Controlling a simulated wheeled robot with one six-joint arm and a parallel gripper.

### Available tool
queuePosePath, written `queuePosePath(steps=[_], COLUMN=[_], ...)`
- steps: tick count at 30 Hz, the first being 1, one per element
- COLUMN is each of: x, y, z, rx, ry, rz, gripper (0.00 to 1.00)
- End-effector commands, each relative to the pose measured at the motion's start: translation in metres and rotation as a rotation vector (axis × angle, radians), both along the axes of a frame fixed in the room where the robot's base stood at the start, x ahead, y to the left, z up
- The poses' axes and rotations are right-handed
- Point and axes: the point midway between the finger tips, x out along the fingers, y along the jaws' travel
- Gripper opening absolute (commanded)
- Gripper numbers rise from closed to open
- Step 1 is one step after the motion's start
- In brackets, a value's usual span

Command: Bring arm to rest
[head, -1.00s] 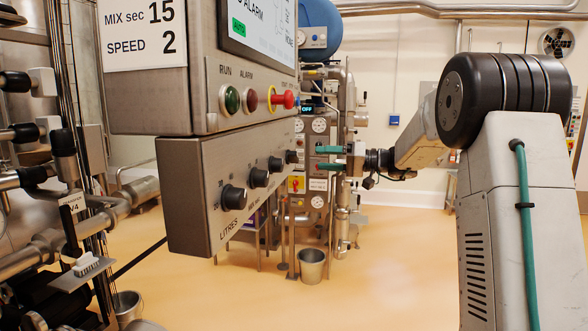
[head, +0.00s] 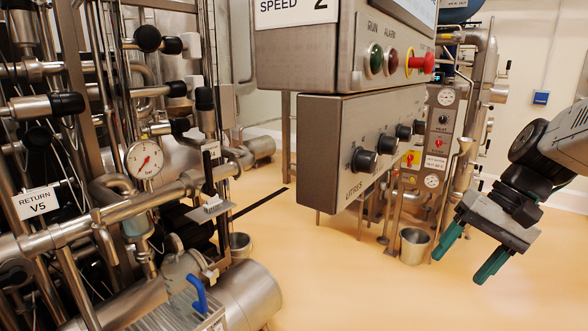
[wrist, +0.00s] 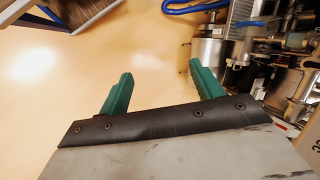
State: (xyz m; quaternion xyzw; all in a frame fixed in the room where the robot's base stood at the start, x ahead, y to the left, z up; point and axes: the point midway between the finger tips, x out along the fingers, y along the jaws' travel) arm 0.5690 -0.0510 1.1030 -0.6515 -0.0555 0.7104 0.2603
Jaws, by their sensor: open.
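My gripper (head: 470,254) is at the right of the head view, with its two green fingers apart and pointing down to the left over the floor. Nothing is between them. In the wrist view the same green fingers of my gripper (wrist: 157,82) stand wide apart over bare floor. My arm comes in from the right edge of the head view. The gripper is apart from the control box and touches nothing that I can see.
A grey control box (head: 328,160) with black knobs hangs left of my gripper. A metal bucket (head: 413,246) stands on the floor behind. Pipes with a pressure gauge (head: 145,158) and a blue-handled valve (head: 196,293) fill the left. The yellow floor (head: 350,290) between is clear.

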Motion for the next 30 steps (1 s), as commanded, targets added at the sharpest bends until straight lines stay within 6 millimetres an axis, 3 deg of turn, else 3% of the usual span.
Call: queuePosePath(steps=[1,6,12,19,30], x=[-0.025,-0.094,-0.140,-0.150,-0.149], y=[0.005,0.006,0.007,0.020,0.021], z=[-0.002,-0.012,-0.015,-0.004,-0.004], rx=[-0.074,-0.312,-0.466,-0.475,-0.473], ry=[0.006,-0.007,-0.106,-0.197,-0.196], rz=[0.023,0.094,0.212,0.261,0.266], gripper=[0.65,0.65,0.65,0.65,0.65])
